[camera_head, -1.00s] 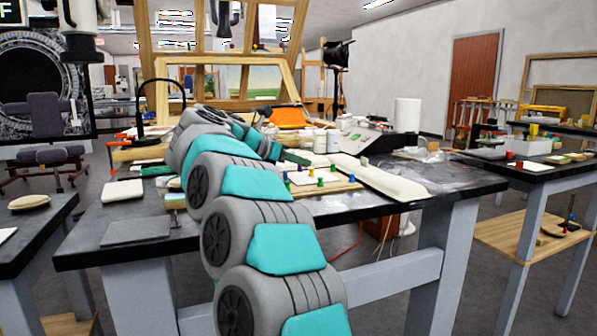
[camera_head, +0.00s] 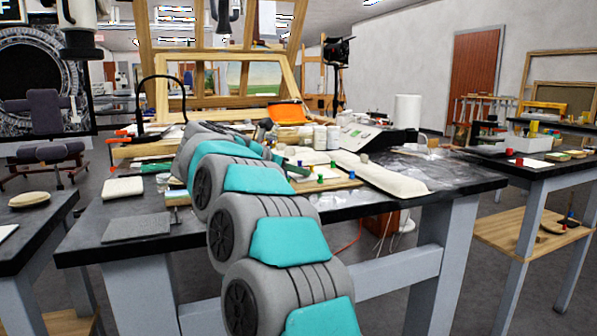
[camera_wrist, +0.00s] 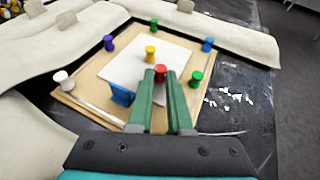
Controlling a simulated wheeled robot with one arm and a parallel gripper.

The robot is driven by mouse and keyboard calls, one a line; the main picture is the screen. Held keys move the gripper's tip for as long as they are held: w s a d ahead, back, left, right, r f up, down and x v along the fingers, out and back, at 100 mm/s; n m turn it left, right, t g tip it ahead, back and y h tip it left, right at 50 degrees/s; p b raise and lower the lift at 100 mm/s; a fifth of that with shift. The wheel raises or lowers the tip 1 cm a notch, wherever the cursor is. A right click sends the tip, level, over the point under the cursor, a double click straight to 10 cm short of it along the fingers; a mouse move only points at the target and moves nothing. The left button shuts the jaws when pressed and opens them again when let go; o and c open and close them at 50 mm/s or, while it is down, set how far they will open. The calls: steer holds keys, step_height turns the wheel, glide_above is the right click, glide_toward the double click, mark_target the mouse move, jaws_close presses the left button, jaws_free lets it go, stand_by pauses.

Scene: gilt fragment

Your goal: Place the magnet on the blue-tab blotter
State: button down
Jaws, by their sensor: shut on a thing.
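My gripper (camera_wrist: 160,76) is shut on a small red magnet (camera_wrist: 159,73), held between the tips of its green fingers. In the wrist view they are over the near part of a white blotter (camera_wrist: 126,66) with a blue tab (camera_wrist: 121,95) at its near left. I cannot tell whether the magnet touches the blotter. The blotter lies on a tan wooden board (camera_wrist: 88,98). A yellow magnet (camera_wrist: 151,52) appears on the blotter, just beyond the fingers.
Around the blotter stand white (camera_wrist: 63,80), purple (camera_wrist: 109,42), blue (camera_wrist: 207,44) and green (camera_wrist: 196,79) magnets. Pale padded rolls (camera_wrist: 225,38) border the board. The dark tabletop (camera_wrist: 235,125) is open at right, with white flecks on it.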

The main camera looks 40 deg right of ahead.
steer(key=shift+f, duration=0.2)
steer(key=c, duration=1.1)
jaws_free()
steer(key=shift+r, duration=0.1)
steer(key=shift+r, duration=0.2)
steer(key=shift+a, duration=0.35)
steer(key=b+v, duration=0.1)
steer(key=v, duration=1)
steer(key=shift+a+r, duration=0.15)
steer(key=shift+r, duration=0.05)
steer(key=shift+s, duration=0.1)
